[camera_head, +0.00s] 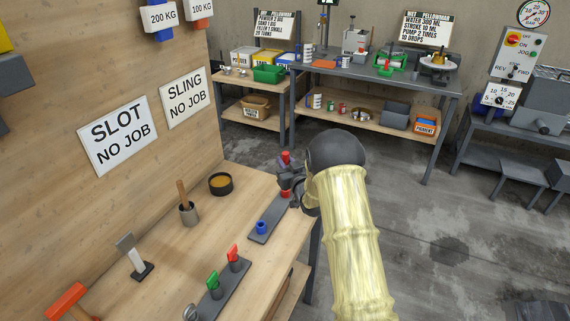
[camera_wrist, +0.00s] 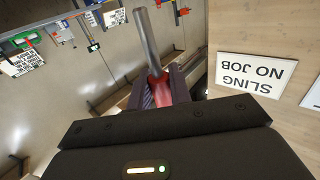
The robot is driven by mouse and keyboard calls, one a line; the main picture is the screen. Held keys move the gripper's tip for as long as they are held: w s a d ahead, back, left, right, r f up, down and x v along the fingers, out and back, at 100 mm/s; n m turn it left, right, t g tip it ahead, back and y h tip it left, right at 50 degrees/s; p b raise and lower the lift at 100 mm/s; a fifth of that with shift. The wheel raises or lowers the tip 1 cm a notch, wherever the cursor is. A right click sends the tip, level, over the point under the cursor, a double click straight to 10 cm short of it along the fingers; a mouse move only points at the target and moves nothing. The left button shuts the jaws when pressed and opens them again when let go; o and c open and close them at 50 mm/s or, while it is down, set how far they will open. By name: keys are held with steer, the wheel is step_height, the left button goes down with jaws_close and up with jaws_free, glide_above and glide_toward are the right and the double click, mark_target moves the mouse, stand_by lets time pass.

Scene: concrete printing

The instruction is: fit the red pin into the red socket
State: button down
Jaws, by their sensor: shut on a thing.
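My gripper (camera_head: 288,176) is beyond the far end of the workbench in the head view, shut on a red pin. I cannot tell whether the lower red is the pin or the red socket. A grey strip (camera_head: 257,238) with a blue socket (camera_head: 262,228) lies just below my gripper. Any contact is hidden.
A nearer grey strip (camera_head: 207,303) holds upright green (camera_head: 213,279) and red (camera_head: 233,253) pieces. A dark round bowl (camera_head: 220,184) and a grey cup (camera_head: 189,213) with a wooden handle stand left. A wooden wall (camera_head: 130,60) bounds the bench. Open floor (camera_head: 430,220) lies right.

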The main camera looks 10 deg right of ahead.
steer(key=shift+f+b, duration=1.55)
steer(key=shift+f, duration=0.25)
steer(key=shift+f+b, duration=1.55)
steer(key=shift+b, duration=0.2)
steer(key=shift+r, duration=0.2)
steer(key=shift+r+p, duration=0.6)
steer(key=shift+r, duration=0.45)
steer(key=shift+f+b, duration=0.15)
steer(key=shift+b, duration=0.3)
steer(key=shift+f+b, duration=0.3)
steer(key=shift+f+b, duration=0.8)
steer(key=shift+r, duration=0.15)
